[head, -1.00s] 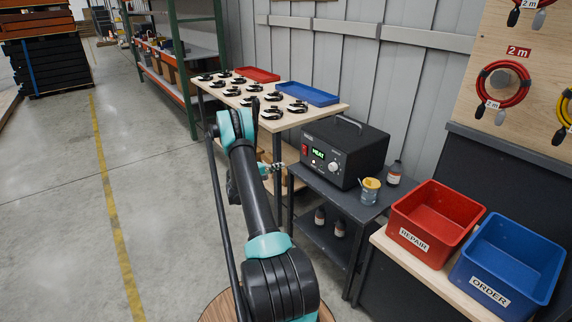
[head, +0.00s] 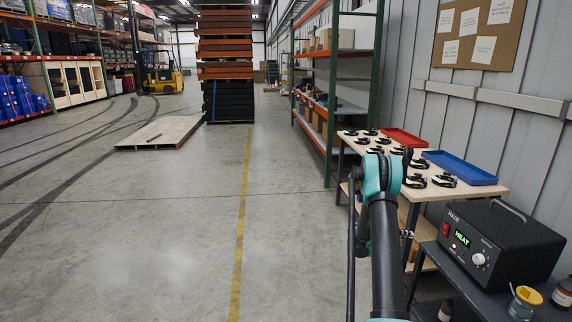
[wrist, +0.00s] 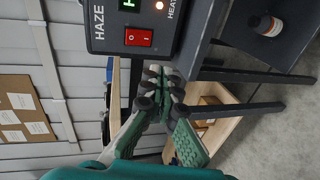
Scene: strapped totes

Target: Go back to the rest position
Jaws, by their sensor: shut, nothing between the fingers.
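My gripper (wrist: 168,90) shows in the wrist view, with its two green-padded fingers drawn together at the tips and nothing between them. It points toward the dark cart that bears the black HAZE heater box (wrist: 145,28). In the head view my arm reaches forward at the right of the middle, and its elbow hides most of the gripper. The heater box (head: 500,240) stands there on its dark cart (head: 465,292), to the right of my arm, with a green HEAT display lit.
A wooden table (head: 485,192) with several black tools, a red tray (head: 404,138) and a blue tray (head: 458,167) stands beyond my arm. Green-post shelving (head: 333,95) lines the wall. The floor left of the yellow line (head: 241,215) is clear up to a pallet (head: 160,132).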

